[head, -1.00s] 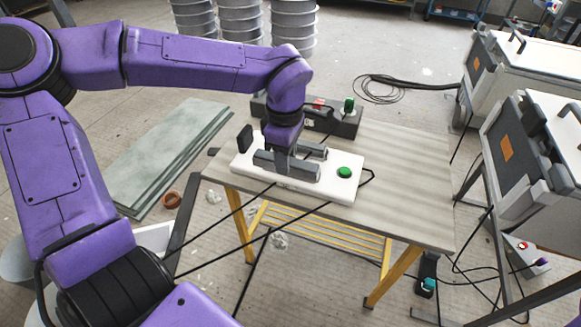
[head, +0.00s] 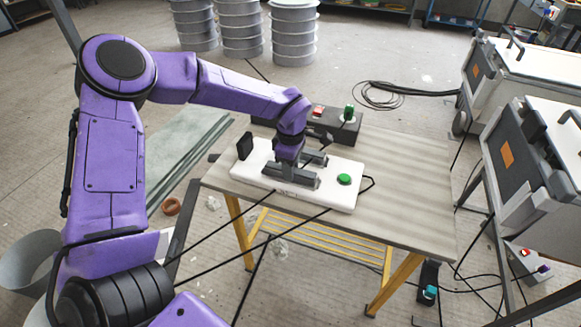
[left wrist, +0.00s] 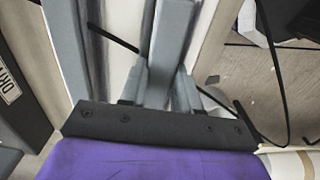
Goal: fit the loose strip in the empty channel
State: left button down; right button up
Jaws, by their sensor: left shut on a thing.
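A white mould block (head: 325,194) lies on the table, with a green knob (head: 344,179) at its right end and an upright black plate (head: 244,146) at its left. Grey bars (head: 304,182) lie on its middle, under my left gripper (head: 287,165). In the left wrist view, my left gripper (left wrist: 160,88) is shut on a grey strip (left wrist: 172,38) running away between its fingers, above or on the white surface. Another grey bar (left wrist: 65,45) and a thin dark line run beside it. I cannot tell whether the strip touches the mould; the empty channel is not clearly visible.
A dark box (head: 330,124) with red and green buttons stands behind the mould. The table's right part (head: 410,180) is bare. Black cables cross the table's front edge. White-and-grey machines (head: 540,160) stand at the right.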

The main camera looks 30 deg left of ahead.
pick_arm(q)
jog(key=shift+f, duration=0.15)
jog(key=shift+s+f, duration=0.4)
jog(key=c, duration=1.1)
grip_release()
jog(key=o, duration=0.3)
jog(key=shift+d+f, duration=0.1)
jog(key=shift+f, duration=0.05)
notch_tip(320, 180, up, 14)
jog(key=p, duration=0.1)
jog(key=shift+w+f, duration=0.25)
jog(key=shift+w, duration=0.05)
